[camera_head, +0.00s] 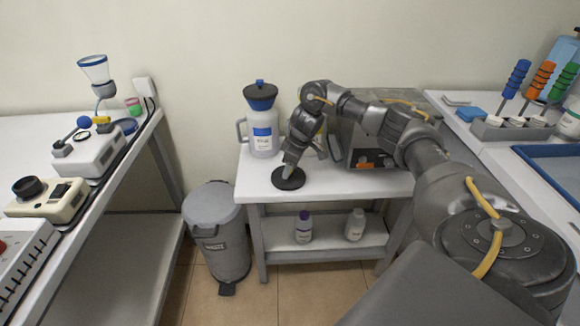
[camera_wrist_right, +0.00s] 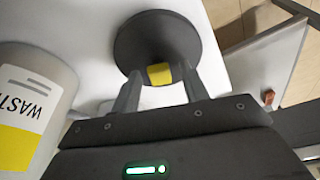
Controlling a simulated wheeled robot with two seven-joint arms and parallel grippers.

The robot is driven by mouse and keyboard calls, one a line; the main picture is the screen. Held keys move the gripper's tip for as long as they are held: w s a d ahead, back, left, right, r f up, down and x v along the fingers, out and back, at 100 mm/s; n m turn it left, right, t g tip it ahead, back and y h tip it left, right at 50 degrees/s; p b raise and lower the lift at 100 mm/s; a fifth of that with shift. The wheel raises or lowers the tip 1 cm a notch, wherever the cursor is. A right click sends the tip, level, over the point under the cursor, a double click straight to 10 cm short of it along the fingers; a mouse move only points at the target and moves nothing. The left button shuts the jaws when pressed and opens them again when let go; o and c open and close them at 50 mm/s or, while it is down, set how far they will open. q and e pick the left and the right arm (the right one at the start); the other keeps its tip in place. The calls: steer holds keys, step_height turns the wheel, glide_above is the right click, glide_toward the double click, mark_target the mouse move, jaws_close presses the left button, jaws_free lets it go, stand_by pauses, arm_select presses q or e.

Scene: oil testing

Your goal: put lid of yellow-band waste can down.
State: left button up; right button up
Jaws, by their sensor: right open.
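The lid (camera_head: 288,179) is a dark round disc lying flat on the small white table near its front edge. In the right wrist view the lid (camera_wrist_right: 152,38) has a yellow grip block (camera_wrist_right: 159,74). My right gripper (camera_head: 288,172) points down at the lid; in the wrist view its open fingers (camera_wrist_right: 160,88) stand on either side of the yellow block. The yellow-band waste can (camera_wrist_right: 34,92) stands beside the lid at the left of the wrist view; in the head view my right arm mostly hides it. My left gripper is not in view.
A blue-labelled jug (camera_head: 263,138) with its lid on stands at the table's back left. A metal box (camera_head: 364,157) stands behind my arm. Two bottles (camera_head: 303,228) (camera_head: 355,225) are on the lower shelf. A grey pedal bin (camera_head: 215,230) stands left of the table.

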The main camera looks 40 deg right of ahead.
mark_target(293, 176)
steer(key=v, duration=0.4)
steer(key=shift+w+r+p, duration=0.1)
steer(key=shift+r+p, duration=0.1)
steer(key=shift+p, duration=0.2)
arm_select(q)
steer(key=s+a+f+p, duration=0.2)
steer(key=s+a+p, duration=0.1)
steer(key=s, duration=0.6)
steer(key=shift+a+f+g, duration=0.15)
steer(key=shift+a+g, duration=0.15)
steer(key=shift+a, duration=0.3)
arm_select(e)
steer(key=v, duration=0.8)
steer(key=shift+d+f, duration=0.1)
